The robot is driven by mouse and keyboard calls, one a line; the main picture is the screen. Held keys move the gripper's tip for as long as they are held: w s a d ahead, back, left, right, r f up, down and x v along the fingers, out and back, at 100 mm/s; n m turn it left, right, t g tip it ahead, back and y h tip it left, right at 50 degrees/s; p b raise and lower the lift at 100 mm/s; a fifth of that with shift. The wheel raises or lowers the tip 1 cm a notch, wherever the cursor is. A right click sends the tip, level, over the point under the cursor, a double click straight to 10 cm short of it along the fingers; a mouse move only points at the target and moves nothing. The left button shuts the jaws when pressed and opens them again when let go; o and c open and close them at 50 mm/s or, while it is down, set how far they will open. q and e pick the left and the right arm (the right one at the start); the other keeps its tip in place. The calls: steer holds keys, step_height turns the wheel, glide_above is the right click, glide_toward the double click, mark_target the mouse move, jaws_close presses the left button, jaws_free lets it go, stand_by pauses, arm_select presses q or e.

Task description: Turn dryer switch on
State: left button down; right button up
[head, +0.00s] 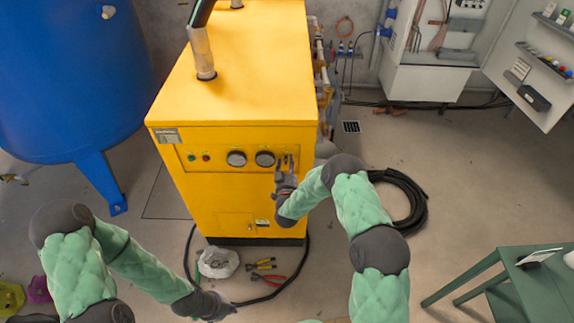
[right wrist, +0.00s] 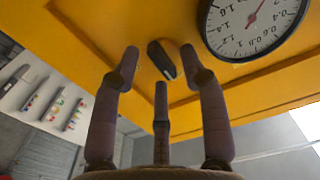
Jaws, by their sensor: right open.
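The yellow dryer (head: 235,100) stands in the middle of the head view, with a control panel on its front. The dryer switch, a dark elongated knob (right wrist: 162,60), shows in the right wrist view beside a round white gauge (right wrist: 254,22). My right gripper (head: 286,166) is at the right end of the panel in the head view and largely hides the switch there. In the right wrist view its fingers (right wrist: 160,66) are spread and empty, with the knob between the tips; contact cannot be told. My left gripper (head: 222,306) hangs low at the front; its fingers are unclear.
A blue tank (head: 70,80) stands left. Pliers (head: 262,265), a white bag (head: 218,262) and black hose (head: 412,195) lie on the floor. A green table (head: 540,290) is at right.

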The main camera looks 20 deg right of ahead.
jaws_close()
stand_by(0.4)
steer(key=shift+f+m+b, duration=0.15)
steer(key=shift+m+b, duration=3.6)
steer(key=shift+m, duration=0.75)
steer(key=shift+f+m+b, duration=0.15)
steer(key=shift+m+b, duration=3.55)
steer(key=shift+m, duration=0.8)
